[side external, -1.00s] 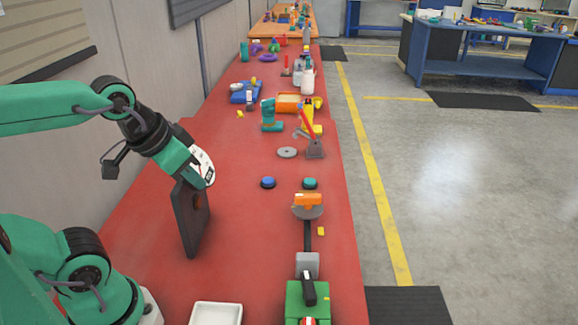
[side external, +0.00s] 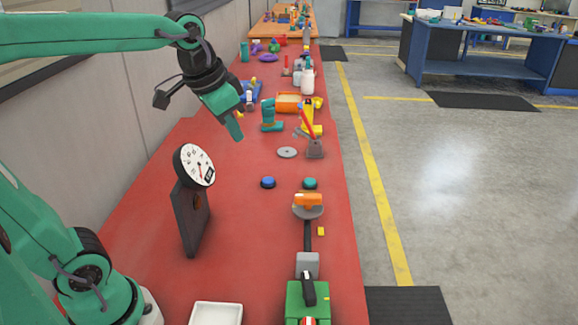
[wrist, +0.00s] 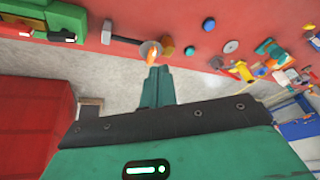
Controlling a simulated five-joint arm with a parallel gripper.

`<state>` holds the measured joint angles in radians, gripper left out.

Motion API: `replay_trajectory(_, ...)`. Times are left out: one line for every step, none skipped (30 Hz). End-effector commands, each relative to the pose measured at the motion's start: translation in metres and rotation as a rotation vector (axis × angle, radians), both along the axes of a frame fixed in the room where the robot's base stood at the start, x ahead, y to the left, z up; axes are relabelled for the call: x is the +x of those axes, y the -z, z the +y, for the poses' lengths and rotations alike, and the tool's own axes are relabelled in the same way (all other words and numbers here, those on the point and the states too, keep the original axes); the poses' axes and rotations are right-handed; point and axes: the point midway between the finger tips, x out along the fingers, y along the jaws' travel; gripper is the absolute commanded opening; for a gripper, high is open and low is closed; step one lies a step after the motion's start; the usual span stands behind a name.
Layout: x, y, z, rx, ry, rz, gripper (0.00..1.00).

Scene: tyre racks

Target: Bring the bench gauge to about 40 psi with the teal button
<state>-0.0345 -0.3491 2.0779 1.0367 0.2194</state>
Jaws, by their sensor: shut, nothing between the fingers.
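The bench gauge (side external: 197,165) is a round white dial on a dark upright stand at the left of the red bench. Its red needle points roughly downward; the numbers are too small to read. The teal button (side external: 310,183) sits flat at the bench's right side, and also shows in the wrist view (wrist: 190,50). A blue button (side external: 268,182) sits left of it; it shows in the wrist view too (wrist: 209,24). My gripper (side external: 238,134) is shut and empty, in the air above the bench, left of and beyond both buttons. Its fingertips (wrist: 158,70) touch neither button.
An orange item (side external: 308,199) on a grey round base stands just nearer than the teal button. A grey disc (side external: 287,152) and a red-handled lever (side external: 308,125) lie beyond. A white tray (side external: 216,313) is at the front. The bench between gauge and buttons is clear.

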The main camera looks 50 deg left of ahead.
Motion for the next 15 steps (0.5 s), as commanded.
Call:
replay_trajectory(0.009, -0.002, 0.001, 0.005, 0.011, 0.011, 0.00)
replay_trajectory(0.014, -0.003, 0.002, 0.008, 0.018, 0.017, 0.00)
replay_trajectory(0.021, -0.005, 0.003, 0.013, 0.029, 0.024, 0.00)
replay_trajectory(0.026, -0.006, 0.004, 0.016, 0.036, 0.029, 0.00)
replay_trajectory(0.031, -0.007, 0.005, 0.019, 0.044, 0.034, 0.00)
replay_trajectory(0.038, -0.008, 0.006, 0.023, 0.055, 0.041, 0.00)
replay_trajectory(0.043, -0.008, 0.007, 0.026, 0.062, 0.047, 0.00)
replay_trajectory(0.048, -0.009, 0.007, 0.029, 0.070, 0.052, 0.00)
replay_trajectory(0.055, -0.010, 0.008, 0.033, 0.081, 0.058, 0.00)
replay_trajectory(0.060, -0.010, 0.009, 0.036, 0.088, 0.065, 0.00)
replay_trajectory(0.065, -0.010, 0.010, 0.038, 0.096, 0.071, 0.00)
replay_trajectory(0.072, -0.011, 0.011, 0.042, 0.107, 0.076, 0.00)
replay_trajectory(0.077, -0.010, 0.012, 0.044, 0.115, 0.082, 0.00)
replay_trajectory(0.082, -0.011, 0.013, 0.047, 0.122, 0.087, 0.00)
replay_trajectory(0.089, -0.010, 0.014, 0.051, 0.133, 0.095, 0.00)
